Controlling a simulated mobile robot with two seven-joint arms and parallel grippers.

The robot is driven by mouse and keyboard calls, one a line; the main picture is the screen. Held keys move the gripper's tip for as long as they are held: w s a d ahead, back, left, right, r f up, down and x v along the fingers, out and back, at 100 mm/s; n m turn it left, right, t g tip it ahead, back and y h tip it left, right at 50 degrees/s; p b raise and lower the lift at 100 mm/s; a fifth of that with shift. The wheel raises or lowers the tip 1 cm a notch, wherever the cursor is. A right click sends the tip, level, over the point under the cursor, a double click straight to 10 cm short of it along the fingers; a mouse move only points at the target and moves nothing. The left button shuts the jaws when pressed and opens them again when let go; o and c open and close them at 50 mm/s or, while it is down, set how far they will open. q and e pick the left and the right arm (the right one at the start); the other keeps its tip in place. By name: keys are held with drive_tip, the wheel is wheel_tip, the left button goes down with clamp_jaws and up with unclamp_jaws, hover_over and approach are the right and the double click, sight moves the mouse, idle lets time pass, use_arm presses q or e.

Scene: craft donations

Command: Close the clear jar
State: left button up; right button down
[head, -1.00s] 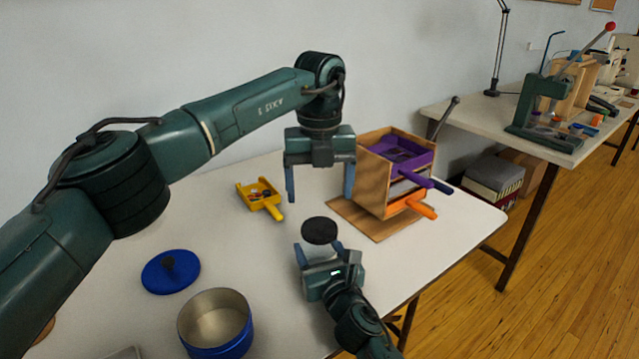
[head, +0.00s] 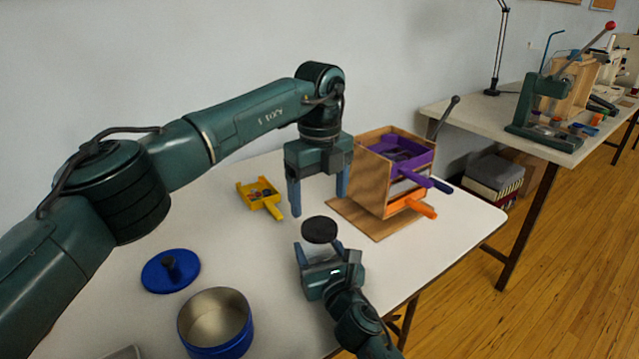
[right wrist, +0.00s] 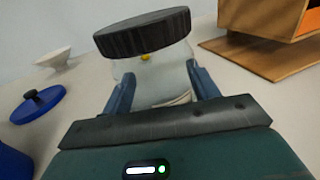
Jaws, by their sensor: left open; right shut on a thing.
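The clear jar (right wrist: 160,78) stands on the white table between the fingers of my right gripper (head: 318,250), which is shut on it. The black lid (head: 320,230) is on top of the jar's mouth. It also shows in the right wrist view (right wrist: 143,33), slanting a little in the picture; I cannot tell whether it is fully seated. In the head view the lid and my right gripper hide most of the jar. My left gripper (head: 318,200) is open and empty, fingers pointing down, above and behind the lid and apart from it.
A blue lid with a knob (head: 170,271) and an open blue tin (head: 215,325) stand at the left. A yellow scoop (head: 260,197) with small pieces lies behind. A wooden drawer box (head: 368,180) stands at the right. A white cone-shaped thing (right wrist: 53,60) shows in the wrist view.

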sight(319, 227)
use_arm(q)
drive_tip(key=shift+f, duration=3.1)
drive_tip(key=shift+c, duration=0.4)
drive_tip(key=c, duration=0.9)
drive_tip(key=m, duration=0.6)
drive_tip(key=shift+c, duration=0.2)
drive_tip(key=m, duration=0.8)
drive_tip(key=shift+m, duration=0.4)
drive_tip(key=m, duration=0.6)
drive_tip(key=o, duration=1.1)
drive_tip(key=shift+r, duration=0.1)
